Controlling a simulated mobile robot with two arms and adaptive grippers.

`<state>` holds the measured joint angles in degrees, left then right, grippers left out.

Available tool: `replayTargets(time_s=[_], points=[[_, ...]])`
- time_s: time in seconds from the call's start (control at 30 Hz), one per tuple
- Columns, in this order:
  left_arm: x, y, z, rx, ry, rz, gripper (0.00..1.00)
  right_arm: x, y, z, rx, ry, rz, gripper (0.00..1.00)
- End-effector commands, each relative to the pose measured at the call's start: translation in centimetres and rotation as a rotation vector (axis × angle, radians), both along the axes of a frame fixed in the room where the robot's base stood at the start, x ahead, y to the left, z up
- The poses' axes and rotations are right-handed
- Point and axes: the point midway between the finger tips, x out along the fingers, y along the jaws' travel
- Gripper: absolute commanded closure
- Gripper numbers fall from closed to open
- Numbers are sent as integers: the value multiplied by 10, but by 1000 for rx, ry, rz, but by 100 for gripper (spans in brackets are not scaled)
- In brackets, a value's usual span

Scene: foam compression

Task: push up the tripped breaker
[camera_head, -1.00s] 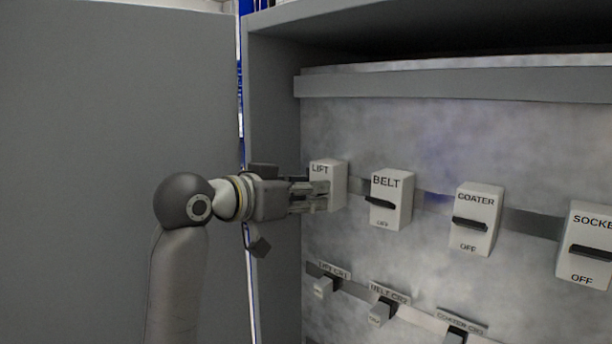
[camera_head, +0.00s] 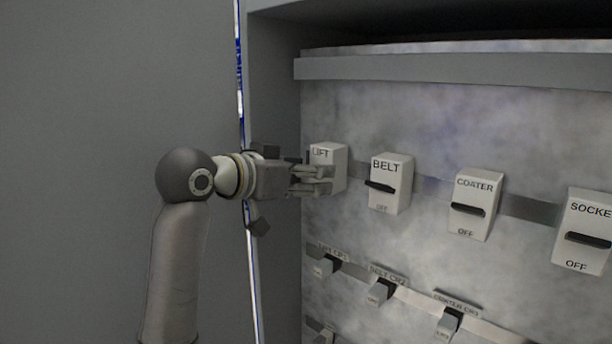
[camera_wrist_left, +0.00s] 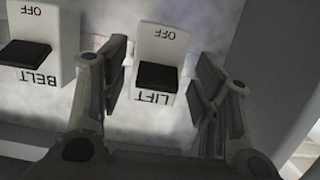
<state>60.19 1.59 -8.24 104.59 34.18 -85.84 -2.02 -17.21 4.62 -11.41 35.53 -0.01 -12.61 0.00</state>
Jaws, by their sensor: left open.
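The LIFT breaker (camera_head: 338,158) is a white block at the left end of the upper row, partly hidden by my left gripper (camera_head: 328,180) in the head view. The left wrist view shows it upside down, with its black lever (camera_wrist_left: 157,77) by the LIFT label and OFF at the far end. My left gripper (camera_wrist_left: 163,58) is open, one finger on each side of this breaker. I cannot tell whether the fingers touch it. The BELT breaker (camera_head: 401,202), COATER breaker (camera_head: 486,225) and SOCKET breaker (camera_head: 575,255) stand to its right with black levers and OFF showing below.
A lower row of small labelled switches, such as the BELT CR2 switch (camera_head: 377,293), runs below the breakers. The grey cabinet side wall (camera_head: 275,120) stands close to the left arm. A ledge (camera_head: 450,67) crosses above the panel. The right gripper does not show.

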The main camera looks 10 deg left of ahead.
Motion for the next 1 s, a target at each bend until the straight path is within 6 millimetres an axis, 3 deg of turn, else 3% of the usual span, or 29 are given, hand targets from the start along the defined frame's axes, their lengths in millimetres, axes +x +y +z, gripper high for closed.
replayTargets(time_s=[0.27,0.7,1.0], points=[[-9,7,4,-2,-3,1,43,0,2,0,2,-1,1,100],[-77,57,23,1,-3,3,43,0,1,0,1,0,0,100],[-95,69,27,1,0,0,43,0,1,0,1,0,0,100]])
